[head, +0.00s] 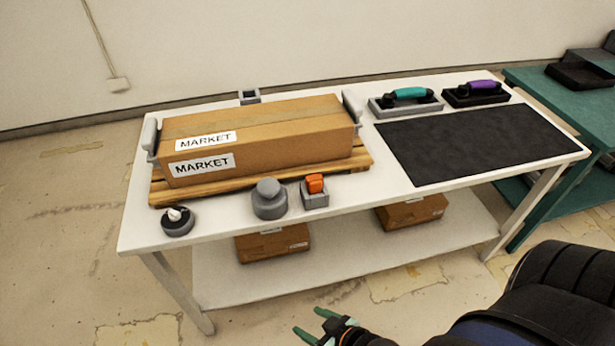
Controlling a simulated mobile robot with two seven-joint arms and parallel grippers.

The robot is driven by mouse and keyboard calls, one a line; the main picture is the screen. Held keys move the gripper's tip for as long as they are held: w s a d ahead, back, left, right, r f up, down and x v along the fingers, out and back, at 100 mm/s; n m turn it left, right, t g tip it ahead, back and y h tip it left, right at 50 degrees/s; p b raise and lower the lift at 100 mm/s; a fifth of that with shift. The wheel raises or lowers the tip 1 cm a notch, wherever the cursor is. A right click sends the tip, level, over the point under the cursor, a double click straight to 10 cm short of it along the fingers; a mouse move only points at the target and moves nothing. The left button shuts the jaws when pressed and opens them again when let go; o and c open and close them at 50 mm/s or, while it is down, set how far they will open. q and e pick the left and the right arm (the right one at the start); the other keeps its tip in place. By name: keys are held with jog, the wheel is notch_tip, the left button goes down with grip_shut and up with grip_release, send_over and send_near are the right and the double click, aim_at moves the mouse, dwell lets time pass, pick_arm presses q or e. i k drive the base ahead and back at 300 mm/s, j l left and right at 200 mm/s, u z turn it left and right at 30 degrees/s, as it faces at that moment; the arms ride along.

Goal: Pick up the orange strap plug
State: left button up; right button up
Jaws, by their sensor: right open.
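The orange strap plug (315,183) sits upright in a small grey holder (315,199) at the front edge of the white table, in front of the wooden pallet. My right gripper (309,325) is at the bottom of the head view, in front of the table and nearer to me than the plug. Its greenish fingers are apart with nothing between them. My right arm comes in from the lower right. My left gripper is not in the head view.
A grey round knob-like object (268,199) stands just left of the holder. A large MARKET box (290,135) rests on the pallet (190,192) behind. A small dark round holder (177,224) is at the left. A black mat (480,142) lies bare at the right.

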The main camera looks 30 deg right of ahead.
aim_at(314, 183)
jog(key=z, duration=0.65)
jog(key=k+l, duration=0.2)
jog(key=i+u, duration=0.05)
